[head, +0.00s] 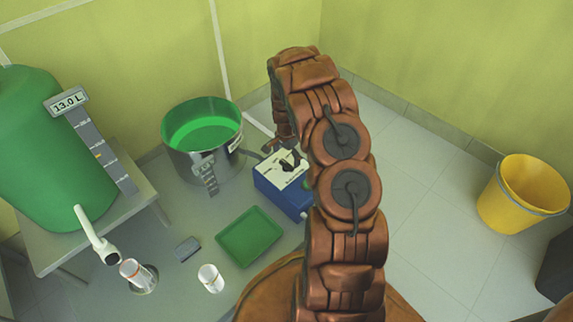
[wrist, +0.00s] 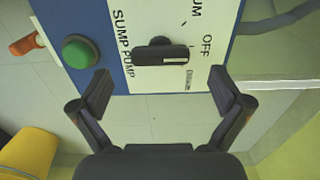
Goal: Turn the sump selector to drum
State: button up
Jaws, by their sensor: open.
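The sump selector (wrist: 160,54) is a black bar knob on the white face of a blue box (wrist: 115,88) marked SUMP PUMP. Its white pointer mark is at the right end, on the side of the OFF label (wrist: 206,47). A cut-off label ending in "UM" is above OFF; a small label below is unreadable. My gripper (wrist: 165,95) is open, with its fingertips apart and the knob ahead of the gap between them, apparently untouched. In the head view, the blue box (head: 278,195) is on the floor, and my arm partly hides it.
A green button (wrist: 78,51) is left of the knob. A green tray (head: 249,236) lies in front, and a yellow bucket (head: 520,193) stands right. Floor between box and bucket is clear.

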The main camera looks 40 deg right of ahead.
aim_at(286, 164)
notch_tip(286, 164, down, 4)
jog(key=shift+r+b, duration=0.2)
jog(key=shift+b, duration=0.15)
jog(key=c, duration=1.2)
jog(key=shift+o, duration=0.2)
jog(key=shift+r, duration=0.1)
